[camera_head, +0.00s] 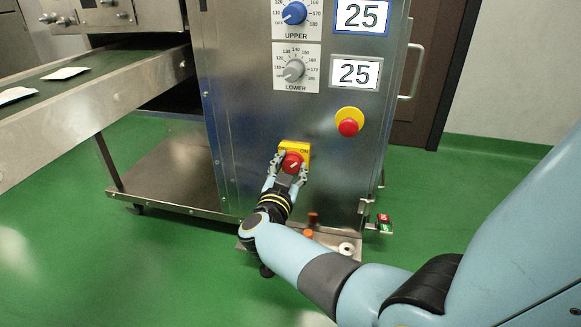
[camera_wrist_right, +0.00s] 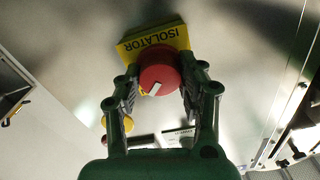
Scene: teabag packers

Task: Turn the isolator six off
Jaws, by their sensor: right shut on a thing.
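The isolator is a red rotary knob (camera_head: 291,162) on a yellow plate (camera_head: 303,147) on the front of the steel cabinet. The word ON shows at the plate's upper right in the head view. My right gripper (camera_head: 289,168) is at the knob, with one finger on each side, shut on it. In the right wrist view the red knob (camera_wrist_right: 158,72) sits between the fingers of my right gripper (camera_wrist_right: 160,90), and a pale pointer mark crosses its face at a slant. The yellow plate (camera_wrist_right: 135,46) reads ISOLATOR upside down there. My left gripper is not in view.
A red stop button (camera_head: 348,127) on a yellow disc is to the right of the isolator. Above are a blue UPPER dial (camera_head: 294,13), a grey LOWER dial (camera_head: 293,70) and displays reading 25. A conveyor (camera_head: 90,75) with white packets is at left. Green floor is open at lower left.

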